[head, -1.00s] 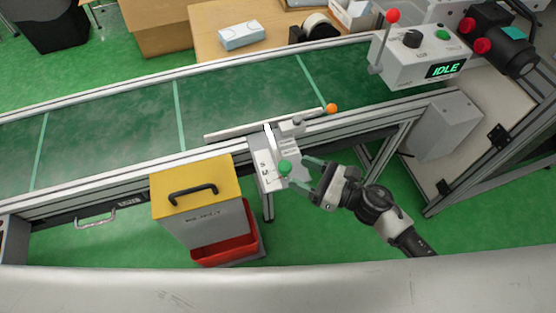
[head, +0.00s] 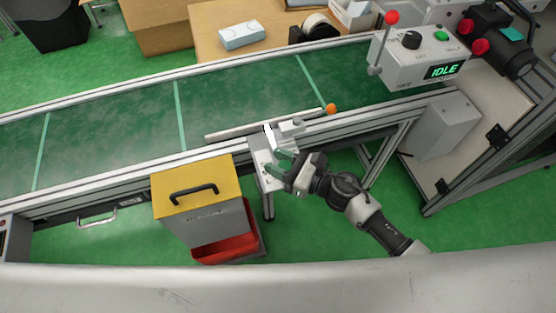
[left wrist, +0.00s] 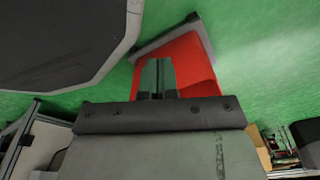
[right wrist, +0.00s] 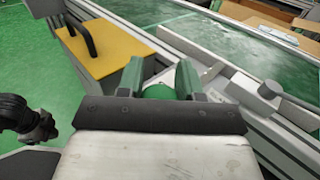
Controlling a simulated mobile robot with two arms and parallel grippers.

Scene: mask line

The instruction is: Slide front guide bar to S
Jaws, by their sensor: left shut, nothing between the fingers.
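The front guide bar (head: 262,125) is a pale rail lying along the near edge of the green conveyor, with an orange ball (head: 331,108) at its right end. Its light grey slide bracket (head: 262,148) hangs at the conveyor's front side. My right gripper (head: 276,163) is at this bracket. In the right wrist view the green knob (right wrist: 158,91) sits between its two spread green fingers; firm contact cannot be made out. The fingers hide most of the scale letters in the head view. My left gripper (left wrist: 154,75) is shut and empty, pointing down over a red tray.
A yellow-topped bin (head: 195,187) with a black handle and red tray (head: 228,245) stands left of the bracket. A control box (head: 420,62) reading IDLE is at the right. The conveyor belt (head: 130,115) is empty.

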